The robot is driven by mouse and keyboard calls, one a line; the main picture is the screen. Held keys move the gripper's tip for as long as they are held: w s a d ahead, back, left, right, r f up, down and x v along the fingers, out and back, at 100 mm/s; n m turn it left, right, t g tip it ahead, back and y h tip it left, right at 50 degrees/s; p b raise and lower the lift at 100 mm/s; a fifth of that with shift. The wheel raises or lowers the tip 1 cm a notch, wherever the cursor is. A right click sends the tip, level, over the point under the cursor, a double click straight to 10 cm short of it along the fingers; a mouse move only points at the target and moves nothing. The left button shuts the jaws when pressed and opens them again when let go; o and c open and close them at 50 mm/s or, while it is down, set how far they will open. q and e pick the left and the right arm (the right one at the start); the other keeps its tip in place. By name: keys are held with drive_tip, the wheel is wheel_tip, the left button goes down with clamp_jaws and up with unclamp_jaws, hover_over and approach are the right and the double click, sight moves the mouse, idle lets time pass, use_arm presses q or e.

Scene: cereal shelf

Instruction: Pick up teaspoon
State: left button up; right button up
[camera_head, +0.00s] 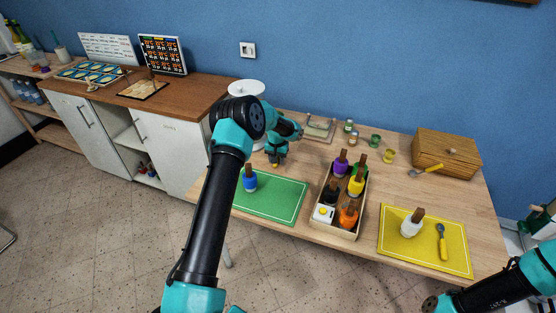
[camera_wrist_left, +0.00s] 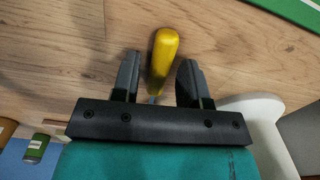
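A utensil with a yellow handle (camera_wrist_left: 162,55) lies on the wooden table in the left wrist view. Its handle is between and beyond my open left fingers (camera_wrist_left: 158,82); its metal end is mostly hidden by the gripper, so I cannot tell if it is a teaspoon. A spoon-like utensil with a yellow handle (camera_head: 433,169) lies before the wooden box. Another yellow-handled utensil (camera_head: 442,243) with a dark head lies on the yellow mat. My right gripper is out of view.
The green mat (camera_head: 281,204) carries a blue bottle (camera_head: 250,182). A wooden crate (camera_head: 318,232) of several coloured bottles stands mid-table. A white bottle (camera_head: 410,227) stands on the yellow mat (camera_head: 396,243). A wooden box (camera_head: 446,154), small jars and a white round stand (camera_head: 246,88) are at the back.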

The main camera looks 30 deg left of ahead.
use_arm(q)
clamp_jaws()
drive_tip(key=shift+r, duration=0.1)
drive_tip(key=shift+r, duration=1.6)
drive_tip(key=s+d, duration=0.2)
drive_tip(key=s, duration=0.2)
drive_tip(key=s+d+r, duration=0.1)
drive_tip(key=s+d, duration=0.2)
drive_tip(key=s, duration=0.2)
drive_tip(key=s+d, duration=0.3)
drive_tip(key=s, duration=0.1)
drive_tip(key=shift+s+d+r, duration=0.2)
drive_tip(key=shift+s+r, duration=0.1)
